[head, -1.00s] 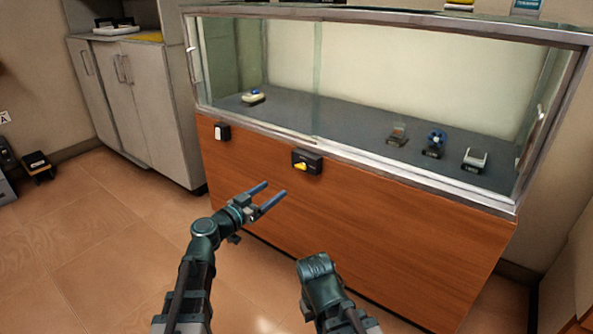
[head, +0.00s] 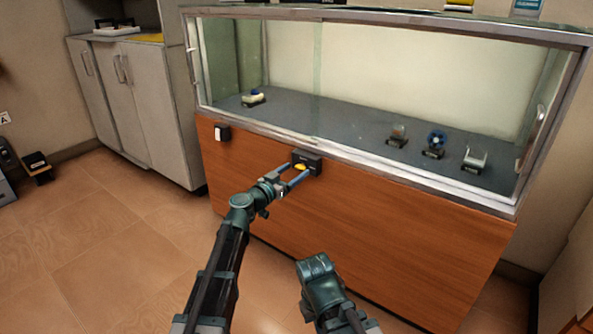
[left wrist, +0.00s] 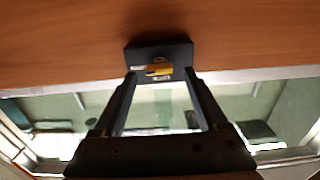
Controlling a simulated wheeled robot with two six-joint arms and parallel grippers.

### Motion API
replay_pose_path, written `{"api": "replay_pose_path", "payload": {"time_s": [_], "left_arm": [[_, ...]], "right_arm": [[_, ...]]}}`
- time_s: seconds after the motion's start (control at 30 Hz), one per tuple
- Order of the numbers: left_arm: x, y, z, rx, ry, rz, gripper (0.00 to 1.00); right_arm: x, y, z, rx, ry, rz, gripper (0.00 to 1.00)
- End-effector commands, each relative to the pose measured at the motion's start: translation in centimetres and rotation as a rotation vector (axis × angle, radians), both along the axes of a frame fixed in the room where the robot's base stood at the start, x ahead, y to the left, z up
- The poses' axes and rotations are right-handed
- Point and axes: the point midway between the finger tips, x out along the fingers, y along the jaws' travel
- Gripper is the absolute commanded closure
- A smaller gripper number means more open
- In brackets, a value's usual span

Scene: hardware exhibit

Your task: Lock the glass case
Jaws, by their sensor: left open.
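The glass case (head: 330,138) stands ahead, with a metal frame, glass panes and a brown wooden base (head: 370,225). A black lock box with a yellow knob (head: 301,167) is mounted on the base just under the frame. In the left wrist view the lock box (left wrist: 146,53) and its yellow knob (left wrist: 159,69) lie beyond the fingertips. My left gripper (head: 297,174) is open, its two fingers pointing at the lock, one to each side of the knob. I cannot tell if they touch it. My right arm shows low in the middle, but its gripper fingers are not visible.
Small exhibits, including a blue wheel-like one (head: 436,142), stand inside the case. A grey cabinet (head: 140,100) stands at the left. The tiled floor (head: 110,235) at the left is clear.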

Motion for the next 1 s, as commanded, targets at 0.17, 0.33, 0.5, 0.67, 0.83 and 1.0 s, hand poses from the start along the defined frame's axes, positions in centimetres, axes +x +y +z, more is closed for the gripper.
{"api": "replay_pose_path", "payload": {"time_s": [0.17, 0.33, 0.5, 0.67, 0.83, 1.0], "left_arm": [[1.19, -0.85, 0.00, 0.000, 0.000, -0.001, 0.25], [1.37, -1.04, 0.00, 0.000, 0.000, -0.001, 0.25], [1.33, -1.03, 0.00, 0.000, 0.000, 0.000, 0.25], [1.33, -1.01, 0.00, 0.000, 0.000, 0.000, 0.50], [1.33, -1.00, 0.00, 0.000, 0.000, -0.001, 0.81], [1.31, -1.00, 0.00, 0.000, 0.000, -0.001, 1.00]], "right_arm": [[0.00, 0.00, 0.00, 0.000, 0.000, 0.000, 1.00], [0.00, 0.00, 0.00, 0.000, 0.000, 0.000, 1.00], [0.00, 0.00, 0.00, 0.000, 0.000, 0.000, 1.00], [0.00, 0.00, 0.00, 0.000, 0.000, 0.000, 1.00], [0.00, 0.00, 0.00, 0.000, 0.000, 0.000, 1.00], [0.00, 0.00, 0.00, 0.000, 0.000, 0.000, 1.00]]}}
